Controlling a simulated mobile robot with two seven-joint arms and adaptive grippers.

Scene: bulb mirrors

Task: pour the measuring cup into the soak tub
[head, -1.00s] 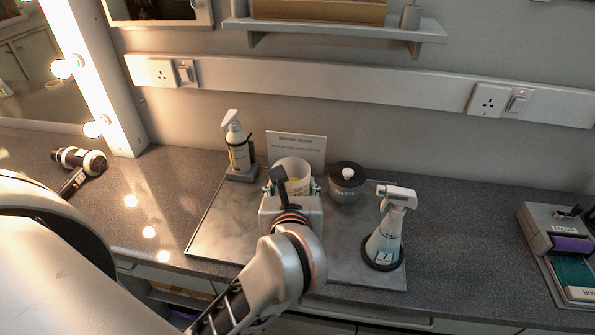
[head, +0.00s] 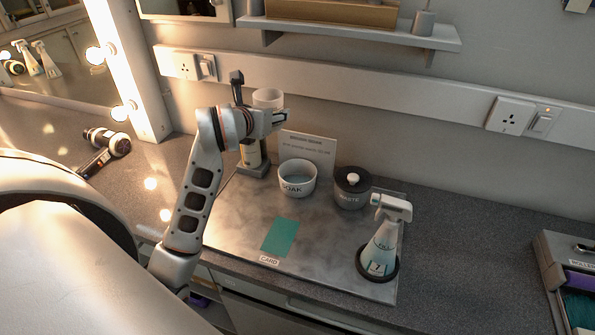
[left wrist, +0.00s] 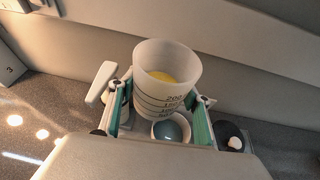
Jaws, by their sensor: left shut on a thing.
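The measuring cup (head: 268,97) is a translucent white cup. My left gripper (head: 272,116) is shut on it and holds it raised, roughly upright, above the back of the tray. In the left wrist view the measuring cup (left wrist: 166,92) sits between the two teal-padded fingers, with dark graduation marks and something yellow inside. The soak tub (head: 297,180) is a white bowl marked SOAK on the tray, below and to the right of the gripper. In the left wrist view the soak tub (left wrist: 172,131) shows bluish contents, partly hidden by the cup. My right gripper is out of view.
A spray bottle (head: 383,245) stands at the tray's front right. A sign (head: 310,150) is behind the tub. A pump bottle (head: 250,153) is partly behind my arm. A teal card (head: 280,237) lies in front.

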